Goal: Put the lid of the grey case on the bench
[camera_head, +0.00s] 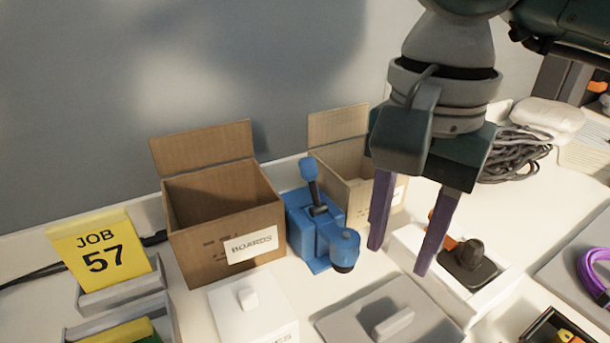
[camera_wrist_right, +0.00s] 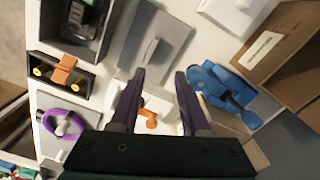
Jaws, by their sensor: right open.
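The grey lid (camera_head: 350,322), a flat plate with a pale bar handle (camera_head: 393,321), lies on the white bench at the bottom of the head view. The lid also shows in the right wrist view (camera_wrist_right: 168,40), just beyond my fingertips. A dark grey open case (camera_wrist_right: 97,45) with items inside stands beside it in the wrist view. My right gripper (camera_head: 398,260) is open, empty and pointing down, above and behind the lid. Its two purple fingers show in the wrist view (camera_wrist_right: 160,73), apart from the lid's handle. My left gripper is not in view.
A cardboard box labelled BOARDS (camera_head: 222,245), a blue press-like tool (camera_head: 318,235) and a white lidded box (camera_head: 255,315) stand left of my gripper. A white tray (camera_head: 432,283) with an orange and black item is close to my fingers. A purple coil (camera_head: 592,275) lies at right.

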